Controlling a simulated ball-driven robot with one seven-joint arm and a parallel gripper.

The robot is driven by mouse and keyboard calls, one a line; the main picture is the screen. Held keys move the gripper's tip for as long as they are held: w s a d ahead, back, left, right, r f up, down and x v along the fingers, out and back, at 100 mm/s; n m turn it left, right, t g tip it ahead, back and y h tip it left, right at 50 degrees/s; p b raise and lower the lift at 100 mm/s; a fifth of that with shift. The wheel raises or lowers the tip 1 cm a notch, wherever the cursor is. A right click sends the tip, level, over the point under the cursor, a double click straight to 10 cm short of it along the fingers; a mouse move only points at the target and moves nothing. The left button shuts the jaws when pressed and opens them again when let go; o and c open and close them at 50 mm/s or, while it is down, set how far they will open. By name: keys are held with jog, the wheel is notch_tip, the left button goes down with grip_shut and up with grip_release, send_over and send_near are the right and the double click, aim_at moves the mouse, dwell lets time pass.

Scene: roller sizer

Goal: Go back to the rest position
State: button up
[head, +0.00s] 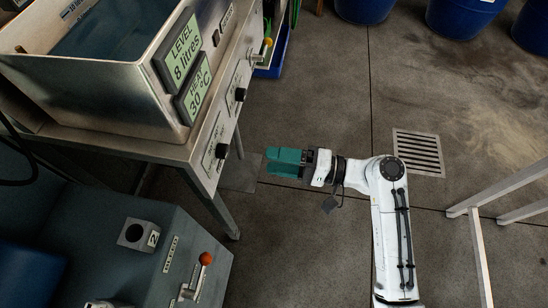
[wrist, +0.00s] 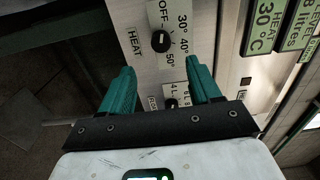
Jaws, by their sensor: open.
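My gripper (head: 285,163) has teal fingers and points left toward the steel bath's control panel in the head view. In the wrist view the two fingers of my gripper (wrist: 160,90) stand apart with nothing between them. The heat knob (wrist: 160,41), black with a white pointer line, shows beyond the fingertips. A second black knob (wrist: 171,103) shows between the fingers, partly hidden by the gripper body. In the head view the gripper is apart from the panel.
The steel bath (head: 100,110) carries displays reading 8 litres and 30 °C. A blue-grey machine (head: 120,255) has an orange-tipped lever (head: 205,259) and a grey block marked 2 (head: 138,235). A floor grate (head: 418,152), pale frame (head: 480,245) and blue barrels (head: 460,15) lie right.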

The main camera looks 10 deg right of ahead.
dwell(0.4)
jog(key=s+d+f+n+g+h+p, duration=0.3)
jog(key=s+d+f+h+p, duration=0.3)
jog(key=s+d+h, duration=0.4)
jog(key=s+d+r+g+h+p, duration=0.1)
jog(key=s+d+r+h, duration=0.1)
jog(key=s+d, duration=0.3)
jog(key=s+d+r+g+h+p, duration=0.1)
jog(key=s+d+r+h+p, duration=0.1)
jog(key=s+d+h, duration=0.3)
jog(key=shift+s+d+r, duration=0.35)
jog(key=shift+s+d, duration=0.05)
jog(key=shift+s, duration=0.8)
